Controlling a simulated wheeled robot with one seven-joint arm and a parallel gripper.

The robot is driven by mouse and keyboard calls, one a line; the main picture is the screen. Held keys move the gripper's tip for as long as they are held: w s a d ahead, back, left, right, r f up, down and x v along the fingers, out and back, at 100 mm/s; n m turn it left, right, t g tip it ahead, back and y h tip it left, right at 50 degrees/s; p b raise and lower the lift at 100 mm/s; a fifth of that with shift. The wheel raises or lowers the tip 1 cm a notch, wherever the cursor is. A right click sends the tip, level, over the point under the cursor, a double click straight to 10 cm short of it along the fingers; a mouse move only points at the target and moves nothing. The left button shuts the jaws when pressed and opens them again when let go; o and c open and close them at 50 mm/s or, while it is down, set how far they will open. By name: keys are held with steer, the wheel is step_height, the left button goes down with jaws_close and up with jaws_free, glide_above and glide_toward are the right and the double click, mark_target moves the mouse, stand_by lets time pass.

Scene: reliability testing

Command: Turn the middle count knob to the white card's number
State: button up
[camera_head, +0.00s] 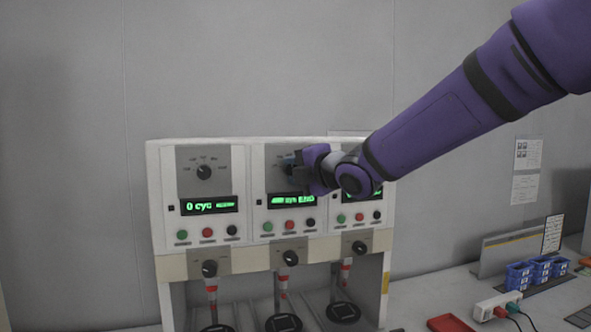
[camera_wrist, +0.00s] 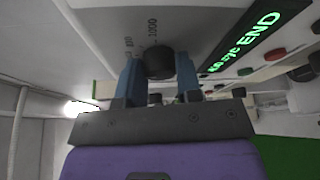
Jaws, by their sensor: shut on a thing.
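The middle count knob (camera_wrist: 159,60) is a black round knob on the grey plate of the middle station. My gripper (camera_wrist: 158,78) has its two blue fingers on either side of the knob and is shut on it. Printed scale marks show beside the knob; "1000" is readable in the wrist view, but the pointer's setting is not clear. In the head view my gripper (camera_head: 296,170) covers most of the knob. The green middle display (camera_head: 292,200) ends in "END". A white card (camera_head: 552,233) stands on the bench at the right; its writing is too small to read.
The left count knob (camera_head: 204,171) sits above a display starting "0 cyc". My arm covers the right station's upper part. Buttons and lower black knobs (camera_head: 290,258) lie below the displays. Blue bins (camera_head: 519,275), a power strip (camera_head: 497,305) and a red tray (camera_head: 450,323) are at right.

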steer(key=shift+a+f+m+t+h, duration=0.2)
steer(key=shift+m+t, duration=0.95)
steer(key=shift+m, duration=1.95)
steer(key=shift+d+f+m+t+h, duration=0.2)
steer(key=shift+m+t, duration=0.9)
steer(key=shift+m, duration=2)
steer(key=shift+a+f+m+t+h, duration=0.2)
steer(key=shift+m+t, duration=0.95)
steer(key=shift+m, duration=1.95)
steer(key=shift+r+m, duration=0.15)
steer(key=shift+m, duration=0.15)
steer(key=o, duration=0.9)
steer(key=shift+o, duration=0.2)
steer(key=shift+s, duration=0.15)
steer(key=v, duration=1)
steer(key=shift+s, duration=0.3)
